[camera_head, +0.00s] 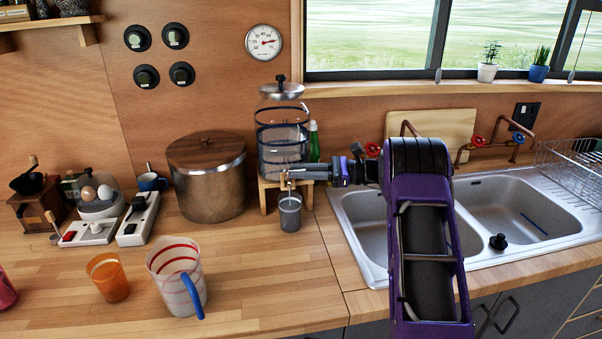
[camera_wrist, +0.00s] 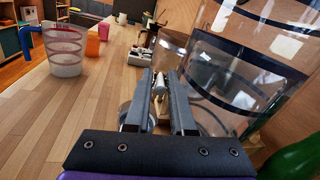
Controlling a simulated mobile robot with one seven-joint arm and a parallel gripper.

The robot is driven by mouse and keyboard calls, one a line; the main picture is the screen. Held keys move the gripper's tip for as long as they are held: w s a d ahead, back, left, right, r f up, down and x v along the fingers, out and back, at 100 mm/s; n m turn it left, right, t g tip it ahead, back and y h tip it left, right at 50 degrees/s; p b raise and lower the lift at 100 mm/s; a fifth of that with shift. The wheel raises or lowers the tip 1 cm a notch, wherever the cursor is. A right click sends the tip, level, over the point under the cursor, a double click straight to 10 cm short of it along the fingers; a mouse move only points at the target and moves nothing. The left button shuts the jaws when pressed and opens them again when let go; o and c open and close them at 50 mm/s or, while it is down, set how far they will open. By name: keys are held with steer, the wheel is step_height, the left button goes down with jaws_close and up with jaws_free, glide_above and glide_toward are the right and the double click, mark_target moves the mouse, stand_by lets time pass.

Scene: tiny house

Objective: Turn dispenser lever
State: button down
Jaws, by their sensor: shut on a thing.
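A glass water dispenser (camera_head: 283,138) with dark bands stands on a small wooden stand (camera_head: 266,193) at the back of the counter, left of the sink. My gripper (camera_head: 291,175) reaches in from the right at the dispenser's tap. In the wrist view my gripper (camera_wrist: 161,82) has its two fingers shut on the small metal lever (camera_wrist: 158,84) between their tips. A grey cup (camera_head: 290,213) stands below the tap; in the wrist view it is partly hidden behind my left finger. The tap's body is mostly hidden by my fingers.
A large metal pot (camera_head: 207,180) stands left of the dispenser, and a green bottle (camera_head: 314,142) close behind my gripper. A striped measuring jug (camera_head: 177,277) and orange cup (camera_head: 108,277) stand at the front left. The sink (camera_head: 480,220) lies right.

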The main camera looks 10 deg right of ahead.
steer(key=shift+w+r+n+g, duration=0.1)
steer(key=shift+w+n+g, duration=0.1)
steer(key=shift+n+g, duration=0.6)
steer(key=shift+w+n+g, duration=0.2)
steer(key=shift+n+g, duration=0.2)
steer(key=shift+g, duration=0.7)
steer(key=c, duration=0.9)
jaws_free()
step_height(320, 180, up, 10)
steer(key=shift+p, duration=0.3)
